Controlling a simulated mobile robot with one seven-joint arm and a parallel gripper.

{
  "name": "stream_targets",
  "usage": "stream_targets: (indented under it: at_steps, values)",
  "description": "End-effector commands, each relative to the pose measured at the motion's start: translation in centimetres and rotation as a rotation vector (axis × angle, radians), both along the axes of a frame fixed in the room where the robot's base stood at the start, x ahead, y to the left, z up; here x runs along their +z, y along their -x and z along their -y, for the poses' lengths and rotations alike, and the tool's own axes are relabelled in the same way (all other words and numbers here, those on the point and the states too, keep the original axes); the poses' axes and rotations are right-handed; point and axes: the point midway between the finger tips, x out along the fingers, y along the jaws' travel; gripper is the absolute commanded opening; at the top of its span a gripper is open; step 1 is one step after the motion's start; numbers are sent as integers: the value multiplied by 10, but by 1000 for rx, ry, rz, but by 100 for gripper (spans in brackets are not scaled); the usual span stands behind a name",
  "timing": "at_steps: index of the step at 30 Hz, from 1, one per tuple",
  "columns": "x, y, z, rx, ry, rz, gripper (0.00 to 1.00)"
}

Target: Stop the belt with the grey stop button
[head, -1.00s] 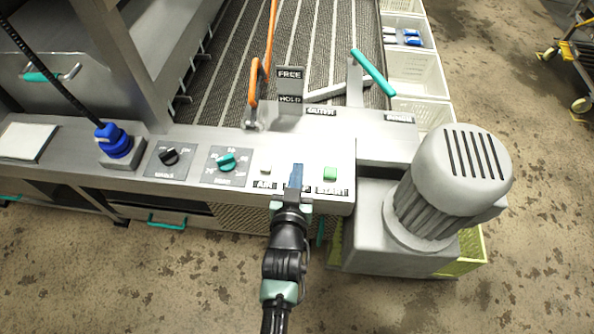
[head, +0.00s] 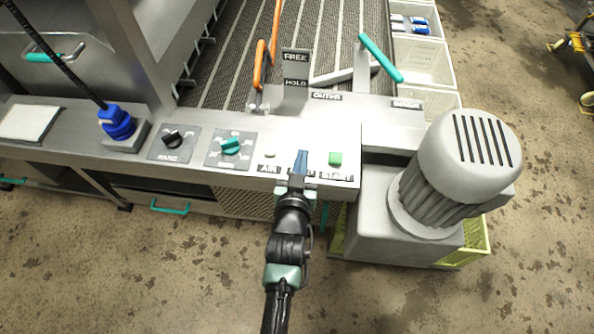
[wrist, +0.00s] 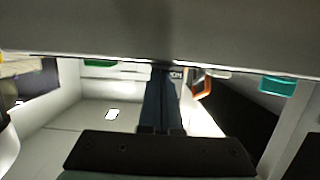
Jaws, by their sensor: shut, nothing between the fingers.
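The control panel (head: 345,135) runs along the front of the belt (head: 225,75). My gripper (head: 302,153) is shut and empty, with its blue-grey fingertips over the panel between a small pale button (head: 270,154) above the AIR label and the green button (head: 335,158) above the START label. The fingers cover the spot between them and most of the label there, so the grey stop button is hidden. I cannot tell whether the fingertips touch it. The shut fingers (wrist: 161,100) also show in the wrist view, reaching up to a grey surface, with no stop button discernible.
Left of the buttons are a teal knob (head: 231,146) and a black knob (head: 173,139). Behind the fingers stand an orange lever (head: 259,66) and a FREE/HOLD plate (head: 296,68). A teal-handled lever (head: 380,58) and a grey motor (head: 468,155) are to the right.

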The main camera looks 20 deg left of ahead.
Motion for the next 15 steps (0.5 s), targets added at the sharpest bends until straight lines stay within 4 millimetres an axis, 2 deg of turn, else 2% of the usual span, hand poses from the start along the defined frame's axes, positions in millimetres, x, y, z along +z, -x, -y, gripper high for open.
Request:
stream_targets:
  at_steps: [1,4,6,15]
  values:
    - [17,-4,0,0,-1,4,0]
    - [42,-12,-1,1,-3,14,0]
    - [36,7,3,1,-6,6,0]
    - [50,58,18,1,-5,15,0]
